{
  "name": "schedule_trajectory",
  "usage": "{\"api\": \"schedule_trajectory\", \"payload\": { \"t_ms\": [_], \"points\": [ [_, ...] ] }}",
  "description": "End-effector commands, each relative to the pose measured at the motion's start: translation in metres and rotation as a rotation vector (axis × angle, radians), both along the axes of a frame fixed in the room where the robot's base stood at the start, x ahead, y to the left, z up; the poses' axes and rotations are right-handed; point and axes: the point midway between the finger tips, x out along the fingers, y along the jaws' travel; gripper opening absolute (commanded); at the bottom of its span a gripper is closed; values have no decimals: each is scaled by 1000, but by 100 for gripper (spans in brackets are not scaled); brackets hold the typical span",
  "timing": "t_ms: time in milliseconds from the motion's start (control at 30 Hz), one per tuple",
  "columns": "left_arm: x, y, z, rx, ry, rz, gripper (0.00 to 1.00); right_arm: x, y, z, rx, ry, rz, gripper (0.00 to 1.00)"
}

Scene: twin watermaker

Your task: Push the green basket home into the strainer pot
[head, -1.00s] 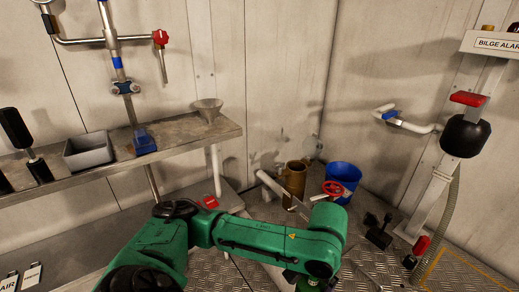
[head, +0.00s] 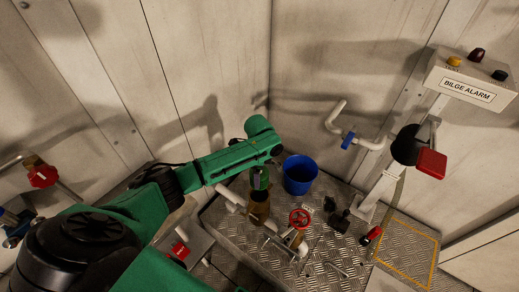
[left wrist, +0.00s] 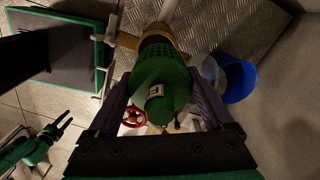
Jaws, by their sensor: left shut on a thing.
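The green basket (left wrist: 152,57), a meshed cylinder with a wide collar and a green handle, is between the two fingers of my left gripper (left wrist: 160,92), which is shut on it. In the head view the basket (head: 260,179) is upright at the mouth of the brown strainer pot (head: 259,208), below my left wrist. In the left wrist view the pot's rim (left wrist: 180,42) shows behind the mesh, and the basket hides most of the opening. I cannot tell how deep the basket sits. My right gripper (left wrist: 60,128) is small and dark at the lower left of the left wrist view.
A blue bucket (head: 300,174) stands close right of the pot. A red valve wheel (head: 299,218) is on the pipework in front. A red-handled part (head: 180,250) is at the left. The bilge alarm post (head: 385,190) stands right. Tread-plate floor (head: 330,255) surrounds them.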

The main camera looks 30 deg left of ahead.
Motion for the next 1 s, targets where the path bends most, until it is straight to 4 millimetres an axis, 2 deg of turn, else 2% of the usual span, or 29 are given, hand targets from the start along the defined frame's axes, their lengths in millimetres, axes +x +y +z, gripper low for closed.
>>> {"api": "schedule_trajectory", "payload": {
  "t_ms": [233,400,500,700,833,1000],
  "points": [
    [0,0,-2,-1,0,-2,45,0,0,-2,0,0,0,50],
    [0,0,2,0,1,-2,45,0,0,11,0,0,0,50],
    [0,0,-18,-1,1,-2,45,0,0,-6,0,0,0,50],
    [0,0,-44,-1,0,-2,45,0,0,-22,0,0,-1,50],
    [-1,0,-55,0,0,-2,45,0,0,-29,0,1,-1,50],
    [-1,0,-61,0,0,-3,45,0,0,-32,0,1,-1,50]
  ]
}}
